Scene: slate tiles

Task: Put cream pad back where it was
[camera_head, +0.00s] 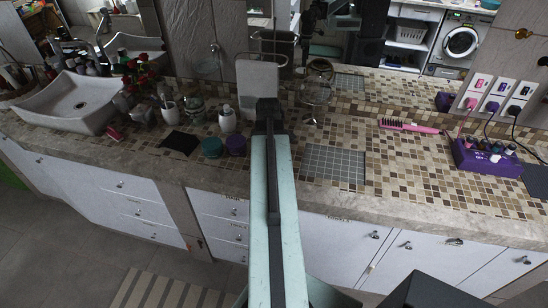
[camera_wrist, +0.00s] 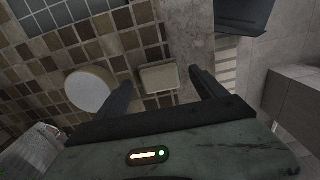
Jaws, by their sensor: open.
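In the wrist view, a cream pad (camera_wrist: 158,78), a small rounded rectangle, shows on the brown and beige tiled counter. It appears between the two dark fingers of my gripper (camera_wrist: 160,77). The fingers are apart and I see nothing held; the height of the fingertips above the pad is hard to judge. In the head view my gripper (camera_head: 268,108) is over the counter near its middle. I cannot make out the pad there; my arm may hide it.
A round white object (camera_wrist: 90,90) is left of the pad. A grey grid mat (camera_head: 334,167) and pink brush (camera_head: 408,126) lie right.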

